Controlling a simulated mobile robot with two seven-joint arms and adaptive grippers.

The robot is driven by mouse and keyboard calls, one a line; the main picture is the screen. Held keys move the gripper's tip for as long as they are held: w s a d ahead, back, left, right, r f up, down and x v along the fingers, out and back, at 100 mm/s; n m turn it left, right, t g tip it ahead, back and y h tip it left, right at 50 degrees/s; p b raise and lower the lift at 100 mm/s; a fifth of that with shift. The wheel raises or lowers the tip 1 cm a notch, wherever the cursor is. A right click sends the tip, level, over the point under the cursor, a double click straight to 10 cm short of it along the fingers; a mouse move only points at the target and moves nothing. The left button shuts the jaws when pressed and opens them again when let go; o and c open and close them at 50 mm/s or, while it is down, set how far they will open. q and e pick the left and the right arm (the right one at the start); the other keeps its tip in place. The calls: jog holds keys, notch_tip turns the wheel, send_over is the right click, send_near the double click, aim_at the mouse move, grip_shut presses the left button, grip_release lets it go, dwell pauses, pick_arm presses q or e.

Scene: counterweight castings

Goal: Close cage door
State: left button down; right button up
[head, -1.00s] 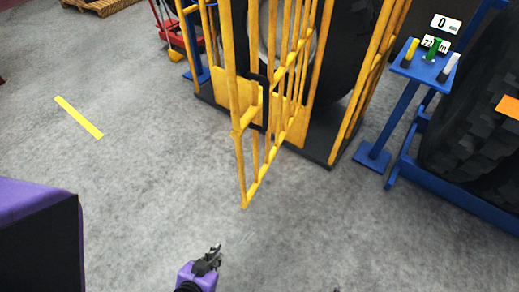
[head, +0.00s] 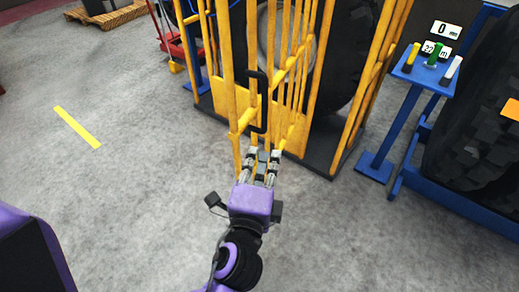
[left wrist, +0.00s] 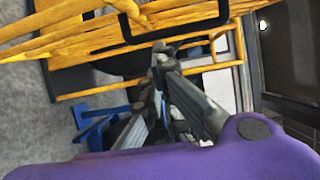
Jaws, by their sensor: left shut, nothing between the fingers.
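The yellow barred cage door (head: 229,60) stands ajar, its free edge jutting toward me in the head view. Its black handle (head: 262,100) is a tall loop on the front of the door. The door's yellow bars (left wrist: 75,40) and the handle (left wrist: 180,37) cross the top of the left wrist view. My left gripper (head: 263,156) is shut and empty, just below the handle and in front of the lower bars, hiding part of the door's bottom. Its fingertips (left wrist: 160,55) point toward the handle; I cannot tell whether they touch the door. My right gripper is out of view.
A big dark tyre (head: 347,60) stands inside the cage on a dark base (head: 322,160). A blue stand (head: 405,95) with coloured handles and another tyre (head: 485,130) are at right. A red trolley (head: 172,45) is behind left. Grey floor is clear at left.

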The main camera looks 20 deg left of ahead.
aim_at(262, 119)
pick_arm(q)
jog(key=w+a, duration=0.1)
jog(key=w, duration=0.2)
jog(key=w+a+p, duration=0.1)
jog(key=w, duration=0.2)
jog(key=w+a+p, duration=0.1)
jog(key=w, duration=0.2)
jog(key=shift+a+r, duration=0.15)
jog(key=shift+a, duration=0.2)
jog(key=shift+a+p, duration=0.3)
jog(key=shift+a, duration=0.25)
